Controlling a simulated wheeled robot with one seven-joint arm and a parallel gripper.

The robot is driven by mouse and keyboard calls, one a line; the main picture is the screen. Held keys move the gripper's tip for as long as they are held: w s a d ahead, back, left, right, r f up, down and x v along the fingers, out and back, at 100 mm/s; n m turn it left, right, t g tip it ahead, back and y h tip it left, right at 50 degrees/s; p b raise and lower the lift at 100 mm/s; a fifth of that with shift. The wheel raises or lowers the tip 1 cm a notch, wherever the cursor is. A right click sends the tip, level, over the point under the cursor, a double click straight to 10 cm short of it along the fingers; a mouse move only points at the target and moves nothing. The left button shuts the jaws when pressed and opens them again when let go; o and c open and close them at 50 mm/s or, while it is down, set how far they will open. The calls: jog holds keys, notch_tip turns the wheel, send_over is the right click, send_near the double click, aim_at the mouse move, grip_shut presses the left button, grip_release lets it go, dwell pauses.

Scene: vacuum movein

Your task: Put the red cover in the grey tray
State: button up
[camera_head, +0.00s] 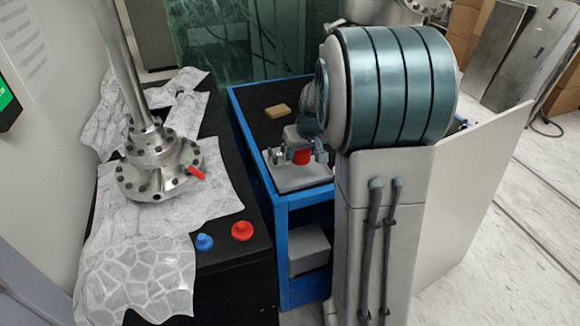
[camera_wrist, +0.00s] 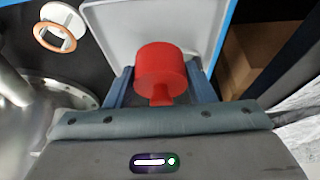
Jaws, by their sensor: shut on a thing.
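A red cover (camera_wrist: 161,68) is held between the two fingers of my gripper (camera_wrist: 160,88) in the wrist view, with its round, wide end facing away from the palm. In the head view the red cover (camera_head: 301,157) shows at my gripper (camera_head: 300,148), over the grey tray (camera_head: 293,180). The tray also shows beyond the cover in the wrist view (camera_wrist: 107,22). I cannot tell the gap between the cover and the tray floor. My arm partly hides this area in the head view.
The tray lies on a blue-framed cart (camera_head: 283,202) with a tan block (camera_head: 277,111). On the black table to the left stand a red knob-shaped piece (camera_head: 242,231), a blue one (camera_head: 204,242) and a metal flanged column (camera_head: 158,165) on foil.

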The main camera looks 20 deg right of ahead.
aim_at(289, 174)
jog(key=a+f, duration=0.1)
jog(key=a, duration=0.1)
jog(key=shift+w+a+f, duration=0.35)
jog(key=shift+a+f, duration=0.05)
jog(key=shift+f, duration=2)
jog(key=shift+b, duration=0.3)
jog(key=shift+f, duration=0.15)
jog(key=o, duration=0.7)
jog(key=shift+c, duration=0.2)
